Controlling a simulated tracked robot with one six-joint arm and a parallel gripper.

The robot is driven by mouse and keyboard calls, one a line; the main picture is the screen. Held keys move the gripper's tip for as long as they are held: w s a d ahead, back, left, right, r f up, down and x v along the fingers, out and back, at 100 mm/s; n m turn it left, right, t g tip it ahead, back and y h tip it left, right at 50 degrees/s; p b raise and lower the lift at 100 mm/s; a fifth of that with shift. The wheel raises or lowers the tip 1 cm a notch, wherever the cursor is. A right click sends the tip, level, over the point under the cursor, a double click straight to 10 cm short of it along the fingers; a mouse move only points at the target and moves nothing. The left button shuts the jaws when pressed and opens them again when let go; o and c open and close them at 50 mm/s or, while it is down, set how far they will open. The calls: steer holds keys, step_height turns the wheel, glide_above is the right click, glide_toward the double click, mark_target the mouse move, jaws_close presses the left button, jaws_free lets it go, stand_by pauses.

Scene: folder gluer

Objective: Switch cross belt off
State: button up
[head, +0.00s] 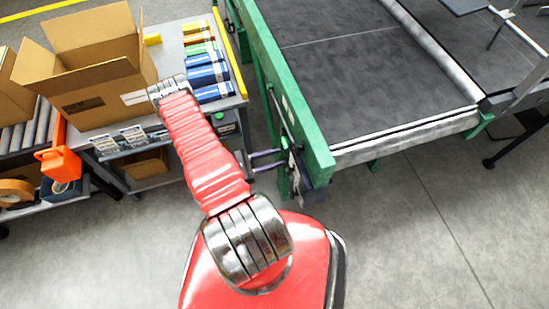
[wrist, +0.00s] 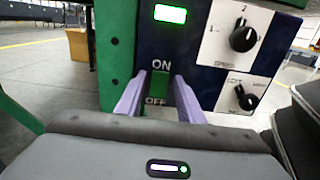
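The control panel (wrist: 190,50) fills the upper wrist view. In the head view my gripper (head: 280,159) is beside the green machine frame (head: 290,110), and the panel face is mostly hidden there.
Two black knobs, the upper speed knob (wrist: 243,37) and a lower one (wrist: 246,97), sit right of the switch. A dark belt (head: 350,70) lies beyond the frame. A cart with an open carton (head: 100,80) stands left. Grey floor (head: 420,240) is clear at lower right.

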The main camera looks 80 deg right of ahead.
jaws_close()
steer(key=shift+f+g, duration=0.2)
steer(key=shift+g, duration=0.1)
steer(key=shift+w+f+g+h, duration=0.1)
steer(key=shift+f+g+h, duration=0.2)
steer(key=shift+g+h, duration=0.45)
steer(key=shift+g, duration=0.25)
steer(key=shift+o, duration=1)
jaws_free()
steer(key=shift+a, duration=0.1)
steer(key=v, duration=1.4)
